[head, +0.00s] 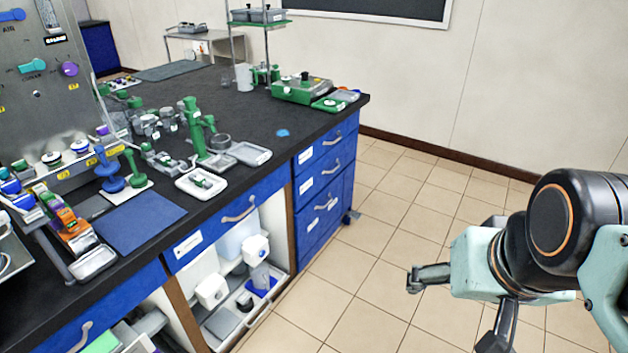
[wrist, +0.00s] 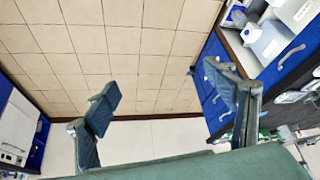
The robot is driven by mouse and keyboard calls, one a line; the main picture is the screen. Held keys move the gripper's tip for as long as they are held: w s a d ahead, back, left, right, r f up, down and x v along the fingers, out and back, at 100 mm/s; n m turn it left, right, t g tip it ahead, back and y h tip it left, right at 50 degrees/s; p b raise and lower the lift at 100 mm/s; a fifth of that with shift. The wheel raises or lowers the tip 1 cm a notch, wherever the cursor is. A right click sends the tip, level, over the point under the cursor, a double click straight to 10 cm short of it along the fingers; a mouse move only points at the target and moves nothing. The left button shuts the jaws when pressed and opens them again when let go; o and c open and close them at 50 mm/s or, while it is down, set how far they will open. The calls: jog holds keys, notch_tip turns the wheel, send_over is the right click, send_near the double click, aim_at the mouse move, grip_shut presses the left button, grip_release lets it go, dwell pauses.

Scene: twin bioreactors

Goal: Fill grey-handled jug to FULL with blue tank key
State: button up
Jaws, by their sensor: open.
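My gripper (head: 450,310) is open and empty at the right of the head view, out over the tiled floor and well away from the bench. Its two spread fingers also show in the wrist view (wrist: 161,82), with nothing between them. A blue upright piece with a wide foot (head: 110,172) stands on the bench beside a similar green one (head: 134,166); I cannot tell if either is a tank key. A pale translucent vessel (head: 244,78) stands at the back of the bench. No grey handle can be made out, so I cannot identify the jug.
The black-topped bench (head: 330,118) with blue drawers (head: 322,190) fills the left. It carries a blue mat (head: 138,222), a white tray (head: 202,184) and green equipment (head: 302,90). White containers sit in the open cupboard (head: 212,290) below. Tiled floor (head: 385,240) lies clear between bench and gripper.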

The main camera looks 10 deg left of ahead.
jog(key=shift+w+a, duration=0.1)
jog(key=shift+w, duration=0.05)
grip_shut()
dwell(0.7)
dwell(1.2)
